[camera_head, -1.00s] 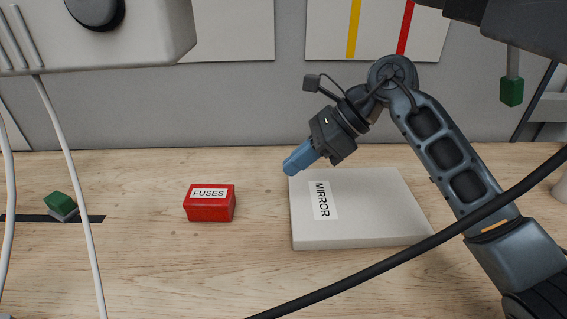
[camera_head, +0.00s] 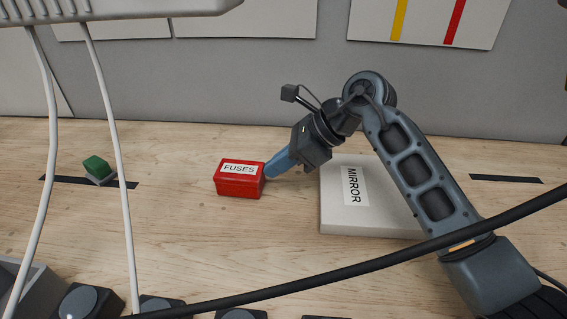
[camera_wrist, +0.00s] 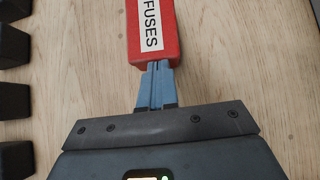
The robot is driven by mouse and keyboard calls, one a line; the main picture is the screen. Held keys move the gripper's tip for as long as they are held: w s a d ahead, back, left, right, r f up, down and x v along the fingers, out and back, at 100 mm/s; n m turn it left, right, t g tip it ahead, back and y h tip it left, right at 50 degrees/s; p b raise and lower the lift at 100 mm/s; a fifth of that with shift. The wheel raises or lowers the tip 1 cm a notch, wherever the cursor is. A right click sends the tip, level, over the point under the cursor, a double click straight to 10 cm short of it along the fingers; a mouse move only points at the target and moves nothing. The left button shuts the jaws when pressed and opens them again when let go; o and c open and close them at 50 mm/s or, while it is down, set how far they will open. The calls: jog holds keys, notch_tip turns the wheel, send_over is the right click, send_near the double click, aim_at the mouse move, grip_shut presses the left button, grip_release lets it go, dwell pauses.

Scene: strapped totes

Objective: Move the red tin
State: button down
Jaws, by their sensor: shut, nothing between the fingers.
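The red tin (camera_head: 238,184), with a white label reading FUSES, sits on the wooden table left of the flat white MIRROR box. My gripper (camera_head: 270,172) has its blue fingers closed together with nothing between them. Its tips are at the tin's right side in the head view. In the wrist view the shut fingertips (camera_wrist: 156,68) meet the near end of the tin (camera_wrist: 152,44); they look in contact, but a small gap cannot be ruled out. The tin's far end is cut off at the top of the wrist view.
The white MIRROR box (camera_head: 338,216) lies under and right of my gripper. A green-topped block (camera_head: 96,167) stands on a dark strip at left. Pale cables hang at left, and a black cable (camera_head: 360,262) crosses the front. Several dark round-topped blocks (camera_head: 82,303) line the near edge.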

jog(key=a+b, duration=0.1)
jog(key=a, duration=0.5)
jog(key=a+b, duration=0.1)
jog(key=a, duration=0.6)
jog(key=a+b, duration=0.2)
jog(key=a, duration=0.5)
jog(key=shift+w+a, duration=0.2)
jog(key=shift+w, duration=0.15)
